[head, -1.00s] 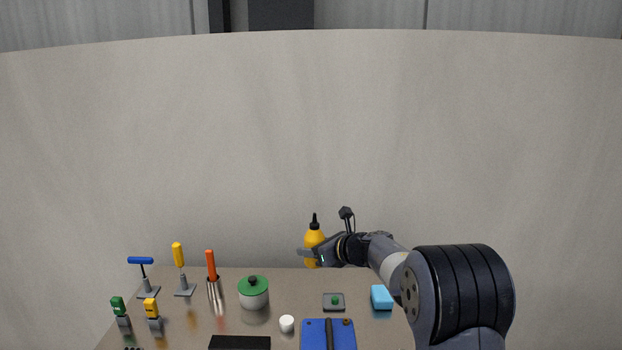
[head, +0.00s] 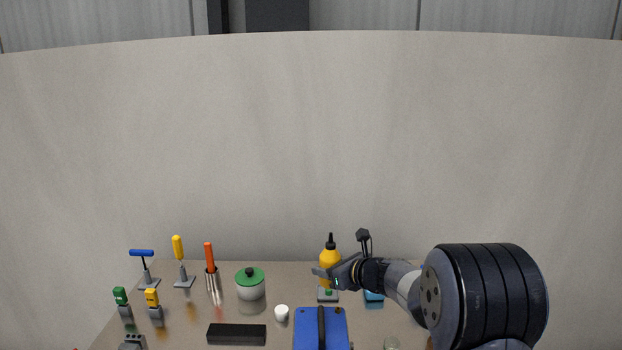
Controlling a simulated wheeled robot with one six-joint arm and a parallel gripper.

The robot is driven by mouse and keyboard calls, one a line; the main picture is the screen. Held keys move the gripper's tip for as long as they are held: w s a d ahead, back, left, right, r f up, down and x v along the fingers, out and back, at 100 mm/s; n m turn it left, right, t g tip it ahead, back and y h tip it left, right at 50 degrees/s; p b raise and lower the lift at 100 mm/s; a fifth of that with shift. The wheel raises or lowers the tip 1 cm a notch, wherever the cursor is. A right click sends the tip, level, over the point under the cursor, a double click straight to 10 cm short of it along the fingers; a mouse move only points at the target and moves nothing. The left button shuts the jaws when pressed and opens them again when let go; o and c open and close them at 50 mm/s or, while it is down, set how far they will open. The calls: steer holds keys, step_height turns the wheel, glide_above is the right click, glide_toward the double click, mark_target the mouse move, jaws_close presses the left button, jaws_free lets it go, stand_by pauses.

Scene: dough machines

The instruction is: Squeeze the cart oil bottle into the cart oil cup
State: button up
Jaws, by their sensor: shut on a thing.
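The yellow oil bottle (head: 329,259) with a black nozzle is upright above the back part of the table. My gripper (head: 328,273) comes from the right and is shut on the bottle's lower body. I cannot tell for sure whether this is the oil cup, as a pale round vessel (head: 391,343) also shows at the bottom edge.
A grey pad (head: 328,296) with a green button is below the bottle in the picture. A blue box (head: 320,329) with a dark handle, a black block (head: 236,335) and a green-lidded pot (head: 250,287) stand nearby. A light blue block (head: 373,299) is partly hidden by my arm.

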steer(key=s+d+f+m+t+h, duration=0.1)
steer(key=s+d+f+m+h, duration=0.1)
steer(key=s+d+f, duration=0.4)
steer(key=s+d+f+m+t+h, duration=0.25)
steer(key=s+d, duration=0.25)
steer(key=s, duration=0.3)
steer(key=shift+g, duration=0.35)
steer(key=shift+w+a+f+b, duration=0.1)
steer(key=shift+w+f+b, duration=0.15)
steer(key=shift+f+b, duration=0.9)
steer(key=shift+w+a+f+b, duration=0.1)
steer(key=shift+w+f+b, duration=0.1)
steer(key=shift+f+b, duration=0.95)
steer(key=shift+r+b, duration=0.25)
steer(key=shift+b, duration=0.1)
